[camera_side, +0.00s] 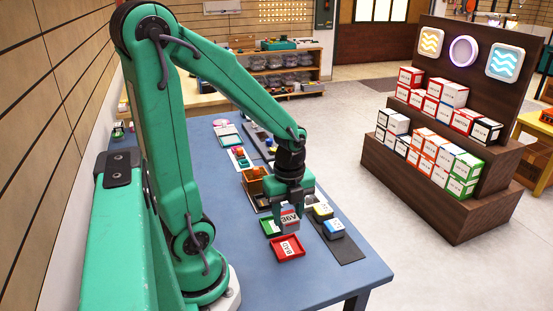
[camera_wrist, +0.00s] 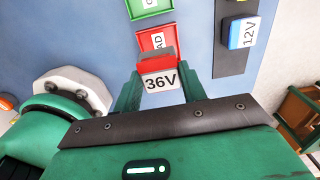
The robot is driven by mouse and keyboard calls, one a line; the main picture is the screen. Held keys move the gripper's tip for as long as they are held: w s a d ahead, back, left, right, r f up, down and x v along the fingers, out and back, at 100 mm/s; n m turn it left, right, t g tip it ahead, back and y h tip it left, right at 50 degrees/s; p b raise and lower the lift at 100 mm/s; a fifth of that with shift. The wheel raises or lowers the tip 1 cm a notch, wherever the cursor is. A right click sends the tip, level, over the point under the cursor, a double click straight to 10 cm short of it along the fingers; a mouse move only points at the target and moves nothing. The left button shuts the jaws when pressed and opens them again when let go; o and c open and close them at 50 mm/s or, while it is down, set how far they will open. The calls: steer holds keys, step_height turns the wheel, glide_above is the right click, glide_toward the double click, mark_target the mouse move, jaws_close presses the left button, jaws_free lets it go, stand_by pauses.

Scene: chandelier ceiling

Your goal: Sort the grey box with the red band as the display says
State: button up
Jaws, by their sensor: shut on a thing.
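My gripper (camera_side: 289,207) is shut on the grey box with the red band (camera_side: 290,218), labelled 36V. In the wrist view the box (camera_wrist: 160,82) sits between the two fingers, label toward the camera. It is held over or just beside the near edge of the red tray (camera_wrist: 146,42); I cannot tell its height. The red tray also shows in the side view (camera_side: 288,254). Its label is partly covered in the wrist view, with "AD" readable. A green tray (camera_wrist: 150,6) lies just behind it, partly hidden by my gripper in the side view. No display text is readable.
A dark strip (camera_side: 349,250) right of the trays bears blue and yellow-topped boxes, one blue box (camera_wrist: 242,32) reading 12V. An orange-brown container (camera_side: 253,184) and other items stand farther back. The blue table (camera_side: 240,275) is clear at the front. A stepped shelf (camera_side: 440,190) stands apart.

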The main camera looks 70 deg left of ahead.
mark_target(288, 227)
steer(key=shift+f, duration=0.25)
steer(key=shift+f, duration=2.2)
steer(key=shift+f, duration=1.1)
stand_by(1.5)
steer(key=o, duration=1.5)
steer(key=shift+r, duration=3.75)
